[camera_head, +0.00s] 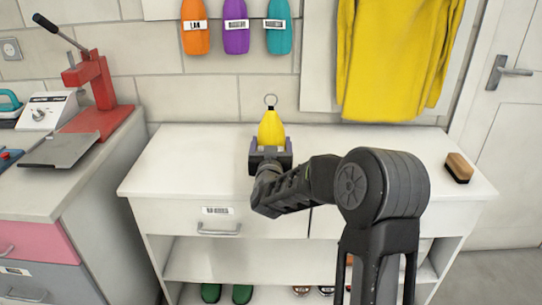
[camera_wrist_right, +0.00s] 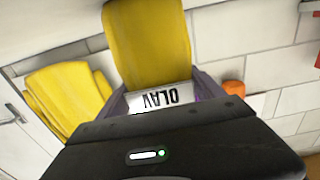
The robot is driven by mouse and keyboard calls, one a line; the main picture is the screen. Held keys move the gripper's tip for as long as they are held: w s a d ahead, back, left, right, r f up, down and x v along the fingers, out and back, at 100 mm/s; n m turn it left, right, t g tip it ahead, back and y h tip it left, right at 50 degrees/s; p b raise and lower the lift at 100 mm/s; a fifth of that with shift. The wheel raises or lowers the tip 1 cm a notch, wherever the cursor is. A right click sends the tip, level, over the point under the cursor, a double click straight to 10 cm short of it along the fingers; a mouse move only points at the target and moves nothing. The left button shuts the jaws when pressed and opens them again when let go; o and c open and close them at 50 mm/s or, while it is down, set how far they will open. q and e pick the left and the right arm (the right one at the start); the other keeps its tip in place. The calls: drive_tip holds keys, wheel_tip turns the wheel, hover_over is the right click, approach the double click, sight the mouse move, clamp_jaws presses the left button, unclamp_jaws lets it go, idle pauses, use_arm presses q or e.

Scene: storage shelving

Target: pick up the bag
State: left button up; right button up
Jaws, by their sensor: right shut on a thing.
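The bag (camera_head: 271,127) is a small yellow pouch with a metal ring at its top. In the head view it is upright above the back part of the white counter; whether its bottom touches the counter is hidden by the gripper. My right gripper (camera_head: 270,150) is shut on its lower part. In the right wrist view the bag (camera_wrist_right: 148,42) sits between the two fingers of the right gripper (camera_wrist_right: 160,97), and its white label reads "OLAV". My left gripper is not in view.
Orange (camera_head: 195,28), purple (camera_head: 236,28) and teal (camera_head: 279,28) bags hang on the wall behind. A yellow garment (camera_head: 388,60) hangs right of them. A brush (camera_head: 459,167) lies at the right of the white counter (camera_head: 180,170), whose left part is clear. A red press (camera_head: 95,95) stands left.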

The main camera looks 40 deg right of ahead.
sight(271, 112)
drive_tip(key=c, duration=0.5)
drive_tip(key=shift+o, duration=0.2)
drive_tip(key=shift+r, duration=0.1)
wheel_tip(271, 112, up, 10)
drive_tip(key=shift+p, duration=0.8)
